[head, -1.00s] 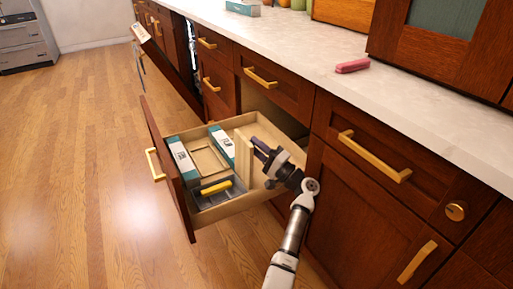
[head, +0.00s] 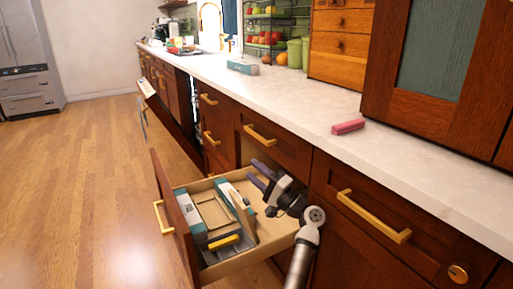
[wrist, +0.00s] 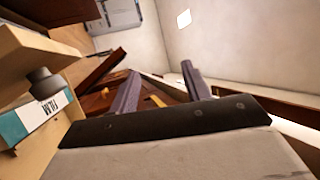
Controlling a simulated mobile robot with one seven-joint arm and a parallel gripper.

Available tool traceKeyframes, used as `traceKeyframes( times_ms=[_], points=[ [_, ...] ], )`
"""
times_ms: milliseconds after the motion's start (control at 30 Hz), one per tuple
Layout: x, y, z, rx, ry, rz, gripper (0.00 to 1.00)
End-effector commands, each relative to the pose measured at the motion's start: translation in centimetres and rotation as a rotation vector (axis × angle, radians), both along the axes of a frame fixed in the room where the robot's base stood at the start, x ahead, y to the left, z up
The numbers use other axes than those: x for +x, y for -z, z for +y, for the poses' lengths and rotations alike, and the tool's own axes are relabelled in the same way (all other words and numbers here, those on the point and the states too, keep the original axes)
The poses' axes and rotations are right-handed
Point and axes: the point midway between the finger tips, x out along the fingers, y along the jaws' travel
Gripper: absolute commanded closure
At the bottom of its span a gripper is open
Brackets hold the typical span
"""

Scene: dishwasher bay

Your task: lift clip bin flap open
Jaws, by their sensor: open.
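The open drawer (head: 268,238) holds a pale wooden frame-like lid (head: 214,212) lying between teal-and-white boxes. A narrow wooden panel (head: 243,212) leans beside it; I cannot tell which of these is the clip bin flap. My gripper (head: 258,174) is open and empty, above the drawer's back right part, with its fingers pointing up and left. In the wrist view the two fingers (wrist: 160,76) are apart with nothing between them. A pale wooden piece (wrist: 30,58), a dark round knob and a labelled teal box (wrist: 40,120) show at left, beside the fingers.
A grey tray with a yellow handle (head: 224,243) lies at the drawer's near end. The drawer front (head: 176,222) stands out over the floor. The counter (head: 290,100) runs above, with a pink block (head: 348,127) on it. The floor at left is clear.

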Motion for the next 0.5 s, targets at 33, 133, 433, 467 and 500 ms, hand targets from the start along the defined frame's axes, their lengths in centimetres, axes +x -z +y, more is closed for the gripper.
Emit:
traceKeyframes(
  times_ms=[33, 133, 433, 467, 500],
  points=[
    [0.0, -1.5, 0.0, -0.002, 0.001, -0.003, 0.52],
    [0.0, -3.7, 0.0, -0.002, 0.001, -0.002, 0.52],
    [0.0, -7.9, 0.0, -0.003, -0.001, 0.003, 0.52],
    [0.0, -8.0, 0.0, -0.003, 0.0, 0.004, 0.52],
    [0.0, -8.2, 0.0, -0.003, 0.0, 0.004, 0.52]
  ],
)
